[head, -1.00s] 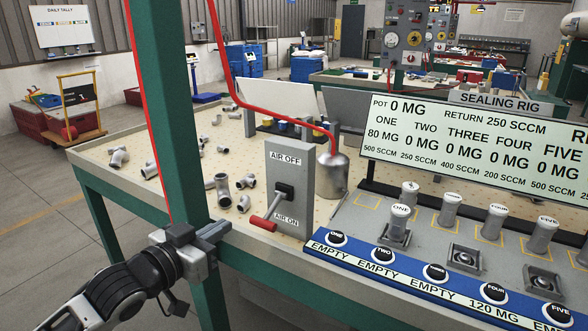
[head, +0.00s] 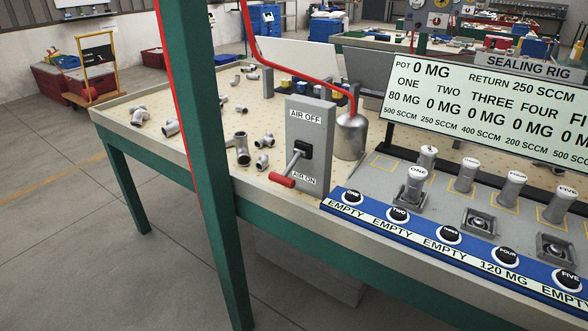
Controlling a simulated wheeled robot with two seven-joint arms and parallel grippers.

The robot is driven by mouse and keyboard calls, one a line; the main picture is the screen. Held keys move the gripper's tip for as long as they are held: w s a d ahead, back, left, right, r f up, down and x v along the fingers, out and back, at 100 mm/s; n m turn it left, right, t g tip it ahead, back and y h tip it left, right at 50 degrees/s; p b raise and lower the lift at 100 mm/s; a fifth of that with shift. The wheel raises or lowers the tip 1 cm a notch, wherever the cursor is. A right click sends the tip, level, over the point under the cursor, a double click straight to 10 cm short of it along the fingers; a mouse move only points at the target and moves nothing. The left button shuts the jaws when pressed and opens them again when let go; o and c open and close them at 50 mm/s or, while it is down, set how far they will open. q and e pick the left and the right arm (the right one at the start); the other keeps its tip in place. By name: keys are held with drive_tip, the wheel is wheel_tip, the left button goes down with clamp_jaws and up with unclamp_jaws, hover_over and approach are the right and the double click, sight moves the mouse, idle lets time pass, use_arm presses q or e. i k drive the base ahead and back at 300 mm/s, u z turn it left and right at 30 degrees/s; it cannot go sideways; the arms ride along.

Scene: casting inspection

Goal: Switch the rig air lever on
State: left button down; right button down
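The rig air lever (head: 290,167) is a grey rod with a red grip (head: 282,180). It comes out of a black pivot on an upright grey panel (head: 310,125) marked AIR OFF at the top and AIR ON at the bottom. The lever slants down and to the left, its red grip beside the AIR ON label. Neither of my grippers shows in the head view now, and nothing of mine touches the lever.
A green post (head: 205,150) with a red hose stands left of the panel. A metal canister (head: 351,135) is behind it. The sealing rig display (head: 480,105) and blue button strip (head: 430,235) are to the right. Loose pipe fittings (head: 242,147) lie on the table.

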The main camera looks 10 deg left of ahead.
sight(282, 179)
drive_tip(key=k, duration=1.15)
drive_tip(key=u, duration=0.75)
drive_tip(key=i, duration=1.85)
drive_tip(key=z, duration=1.15)
